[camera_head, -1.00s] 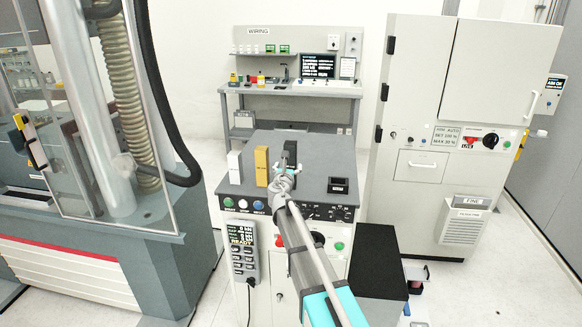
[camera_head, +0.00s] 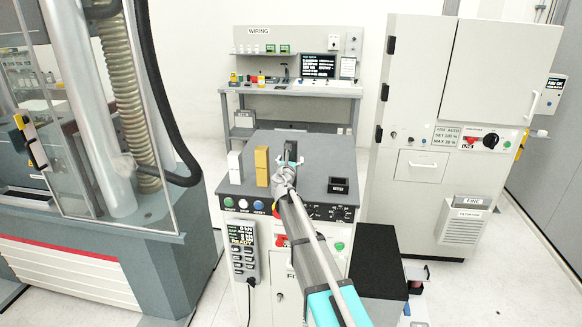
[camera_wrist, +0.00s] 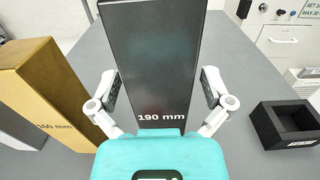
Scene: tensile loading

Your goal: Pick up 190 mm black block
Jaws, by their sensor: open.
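The black block (camera_wrist: 160,75) stands upright on the grey console top, with "190 mm" printed in white low on its near face. In the head view its upper part (camera_head: 290,150) shows just behind my gripper (camera_head: 283,176), which hides the rest. In the wrist view my gripper (camera_wrist: 162,90) is open, with one finger on each side of the block. Whether the fingers touch the block cannot be told; the left one looks close to its edge.
A gold block (camera_head: 262,166) marked 160 mm stands close left of the black block, beside the left finger. A white block (camera_head: 234,167) stands farther left. A small black open box (camera_wrist: 288,125) lies to the right. The console top (camera_head: 318,155) is otherwise mostly clear.

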